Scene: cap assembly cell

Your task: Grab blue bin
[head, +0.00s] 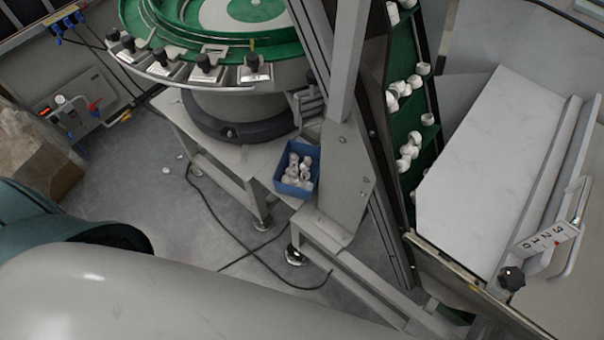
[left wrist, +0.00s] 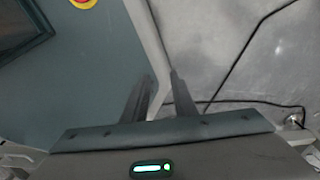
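The blue bin (head: 287,188) sits on the grey stand below the round feeder bowl, near the middle of the head view. It holds several white caps (head: 298,169). My left gripper (left wrist: 162,80) shows in the left wrist view with its two dark fingers apart and nothing between them. The bin is not in that view, and the gripper is apart from it. In the head view a pale arm link of mine fills the lower left, and neither gripper shows. My right gripper is in no view.
The green feeder bowl (head: 215,45) is above and behind the bin. A grey upright post (head: 347,80) stands close at the bin's right. A green conveyor (head: 405,100) with white caps rises farther right. Cables (head: 215,215) lie on the floor. A cardboard box (head: 40,150) is at left.

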